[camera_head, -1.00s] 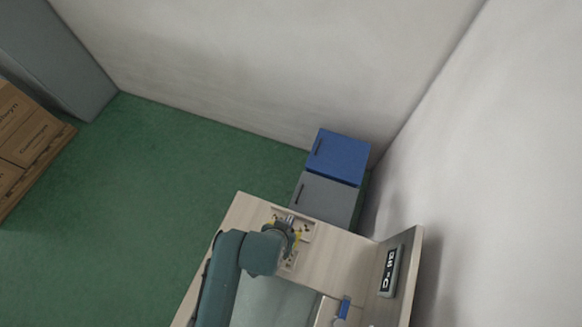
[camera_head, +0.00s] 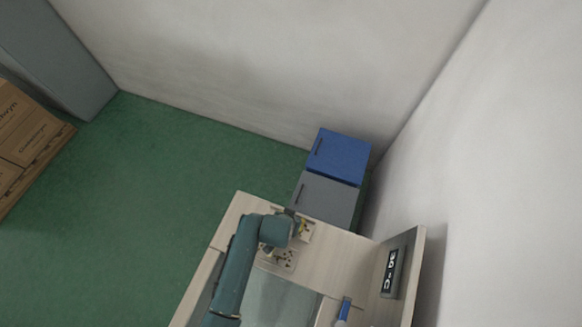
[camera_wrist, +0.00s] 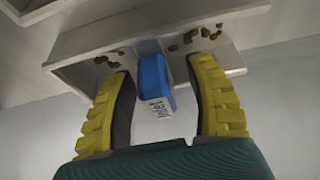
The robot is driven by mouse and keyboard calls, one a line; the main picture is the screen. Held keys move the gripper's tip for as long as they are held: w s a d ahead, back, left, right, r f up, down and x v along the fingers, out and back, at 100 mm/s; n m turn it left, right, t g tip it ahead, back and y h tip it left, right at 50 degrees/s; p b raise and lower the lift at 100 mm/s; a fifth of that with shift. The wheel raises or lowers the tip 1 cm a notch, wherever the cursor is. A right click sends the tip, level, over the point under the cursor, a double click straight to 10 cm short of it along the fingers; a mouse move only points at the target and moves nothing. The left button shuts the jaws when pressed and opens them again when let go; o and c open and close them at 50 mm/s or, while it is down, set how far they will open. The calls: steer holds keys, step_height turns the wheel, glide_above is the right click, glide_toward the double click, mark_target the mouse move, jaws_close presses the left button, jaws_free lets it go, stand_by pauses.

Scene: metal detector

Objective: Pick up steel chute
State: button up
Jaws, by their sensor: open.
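In the wrist view a pale tray-like metal piece (camera_wrist: 82,62), which may be the steel chute, spans the top, with brown bits on it. A blue block (camera_wrist: 152,76) with a white label is at its middle; whether the two are joined is unclear. My gripper (camera_wrist: 162,68) is open, with one yellow finger on either side of the blue block. I see no clear contact with the block. In the head view my gripper (camera_head: 302,230) is near the bench's far edge, and my arm hides part of that spot.
The pale bench (camera_head: 330,253) has a recessed panel (camera_head: 283,262) near my gripper. Another blue piece (camera_head: 345,307) lies at the lower right, near a digital display (camera_head: 391,270). Grey (camera_head: 325,198) and blue (camera_head: 341,155) cabinets stand behind. Green floor is open to the left.

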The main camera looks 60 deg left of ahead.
jaws_close()
steer(key=shift+r, duration=0.1)
stand_by(0.3)
